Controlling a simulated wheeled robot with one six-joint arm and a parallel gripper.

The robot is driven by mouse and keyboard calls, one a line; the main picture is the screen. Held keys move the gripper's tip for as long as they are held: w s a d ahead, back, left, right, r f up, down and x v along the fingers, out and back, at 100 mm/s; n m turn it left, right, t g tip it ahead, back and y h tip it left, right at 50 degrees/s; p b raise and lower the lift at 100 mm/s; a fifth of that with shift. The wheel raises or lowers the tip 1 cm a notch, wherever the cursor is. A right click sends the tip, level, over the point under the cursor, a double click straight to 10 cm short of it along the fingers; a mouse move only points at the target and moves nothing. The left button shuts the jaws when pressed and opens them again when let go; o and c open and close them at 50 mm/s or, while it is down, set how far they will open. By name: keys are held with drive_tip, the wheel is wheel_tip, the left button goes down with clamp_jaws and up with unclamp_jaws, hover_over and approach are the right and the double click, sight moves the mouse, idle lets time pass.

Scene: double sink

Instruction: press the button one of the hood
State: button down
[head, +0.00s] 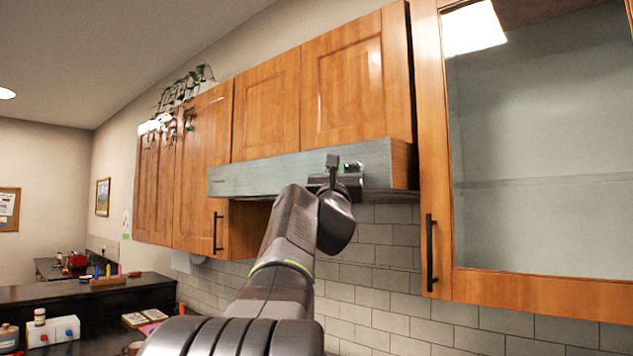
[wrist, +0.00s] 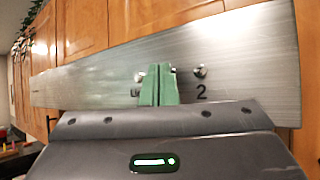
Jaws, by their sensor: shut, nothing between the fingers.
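The hood (head: 260,177) is a long brushed-metal panel under the wooden cabinets; its front (wrist: 95,82) fills the middle of the wrist view. My gripper (head: 336,170) is raised at the right part of this front. In the wrist view, its green fingers (wrist: 159,78) are shut and empty, in front of the panel. A round knob-like button (wrist: 200,72) marked 2 shows just right of the fingers. Another button (wrist: 139,77) peeks out at their left, its label partly covered. The panel between these two is hidden behind the fingers, and no button one is visible. I cannot tell whether the fingertips touch the panel.
A glass-fronted cabinet door (head: 540,150) with a black handle (head: 430,252) is to the right of the hood. A tiled wall (head: 375,270) is below. A dark counter (head: 95,293) with small items is at the lower left.

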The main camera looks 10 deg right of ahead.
drive_tip(key=shift+w+d, duration=0.1)
idle(0.6)
drive_tip(key=shift+s+a, duration=0.4)
drive_tip(key=shift+a, duration=0.15)
drive_tip(key=shift+s+a+p, duration=0.4)
drive_tip(key=shift+s+a, duration=0.55)
drive_tip(key=shift+a, duration=0.25)
drive_tip(key=shift+s+a+p, duration=0.35)
drive_tip(key=shift+s+a, duration=0.55)
drive_tip(key=shift+a, duration=0.25)
